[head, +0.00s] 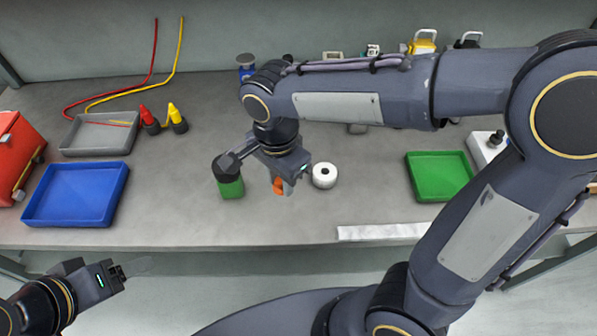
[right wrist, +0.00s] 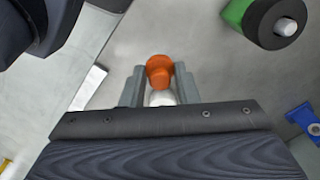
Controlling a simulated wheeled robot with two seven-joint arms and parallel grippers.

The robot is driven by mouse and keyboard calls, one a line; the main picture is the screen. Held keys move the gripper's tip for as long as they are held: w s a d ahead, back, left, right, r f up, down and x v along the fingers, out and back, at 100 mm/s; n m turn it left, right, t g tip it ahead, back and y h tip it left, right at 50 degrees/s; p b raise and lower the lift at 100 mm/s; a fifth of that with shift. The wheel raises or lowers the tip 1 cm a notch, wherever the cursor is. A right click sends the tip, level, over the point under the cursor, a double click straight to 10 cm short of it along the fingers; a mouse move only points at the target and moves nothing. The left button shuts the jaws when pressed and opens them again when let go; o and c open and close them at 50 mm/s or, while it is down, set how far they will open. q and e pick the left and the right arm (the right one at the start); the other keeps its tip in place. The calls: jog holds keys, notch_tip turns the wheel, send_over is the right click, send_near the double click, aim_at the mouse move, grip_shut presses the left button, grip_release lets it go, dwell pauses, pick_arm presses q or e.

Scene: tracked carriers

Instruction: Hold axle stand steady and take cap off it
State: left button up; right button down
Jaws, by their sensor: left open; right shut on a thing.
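My right gripper (head: 284,181) is over the bench, shut on a small orange piece, which looks like the cap (head: 279,187). In the right wrist view the orange cap (right wrist: 159,72) sits between the two grey fingers (right wrist: 158,85), with a rounded broad part and a narrower part. A white patch shows just below it, mostly hidden by the gripper. No axle stand shows clearly, and I cannot tell whether the cap sits on anything. My left gripper (head: 119,272) is open and empty, low at the left, in front of the bench edge.
A green cylinder with a dark top (head: 230,184) stands left of my right gripper, a white roll (head: 324,175) right of it. A blue tray (head: 76,194), grey tray (head: 100,135) and green tray (head: 440,176) lie farther out. The bench front-left of centre is clear.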

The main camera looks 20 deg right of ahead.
jog(key=w+d+f, duration=0.3)
jog(key=w+f, duration=0.1)
jog(key=w+d+f, duration=0.2)
jog(key=f, duration=0.1)
jog(key=shift+w+d+f+p, duration=0.1)
jog(key=shift+w+d+p, duration=0.2)
jog(key=shift+w+p, duration=0.1)
jog(key=shift+w+d+f, duration=0.1)
jog(key=shift+w+f, duration=0.05)
jog(key=shift+f, duration=0.8)
jog(key=shift+w+d+f, duration=0.1)
jog(key=shift+f, duration=0.85)
jog(key=shift+f, duration=0.15)
jog(key=c, duration=1.1)
grip_release()
